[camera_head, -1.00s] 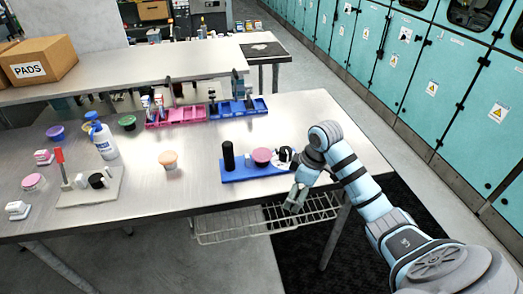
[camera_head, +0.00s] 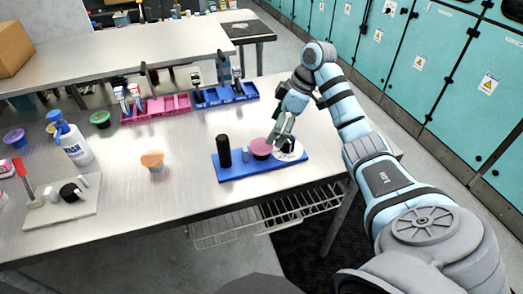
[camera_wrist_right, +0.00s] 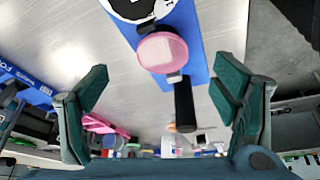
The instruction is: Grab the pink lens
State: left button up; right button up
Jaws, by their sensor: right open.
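The pink lens (camera_head: 261,148) is a round pink piece on the blue tray (camera_head: 232,171), between a black cylinder (camera_head: 223,151) and a white disc with black marks (camera_head: 290,150). My right gripper (camera_head: 279,137) is just above and to the right of the pink lens in the head view. In the right wrist view its two fingers (camera_wrist_right: 160,98) are spread wide and empty, and the pink lens (camera_wrist_right: 162,51) shows beyond them, near the top middle. I cannot see whether a finger touches it. My left gripper is not in view.
Pink (camera_head: 166,106) and blue (camera_head: 224,95) compartment bins stand behind the tray. An orange-topped cup (camera_head: 153,160) and a white spray bottle (camera_head: 73,145) stand to the left. The table is clear between the cup and the blue tray.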

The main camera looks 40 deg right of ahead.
aim_at(262, 145)
jog(key=x, duration=0.5)
jog(key=shift+w+a+f, duration=0.15)
jog(key=shift+w+a, duration=0.2)
jog(key=shift+a, duration=0.2)
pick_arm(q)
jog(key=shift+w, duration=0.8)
pick_arm(e)
jog(key=shift+s, duration=0.15)
jog(key=shift+c, duration=1.1)
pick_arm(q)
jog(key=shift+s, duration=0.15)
pick_arm(e)
jog(key=c, duration=0.8)
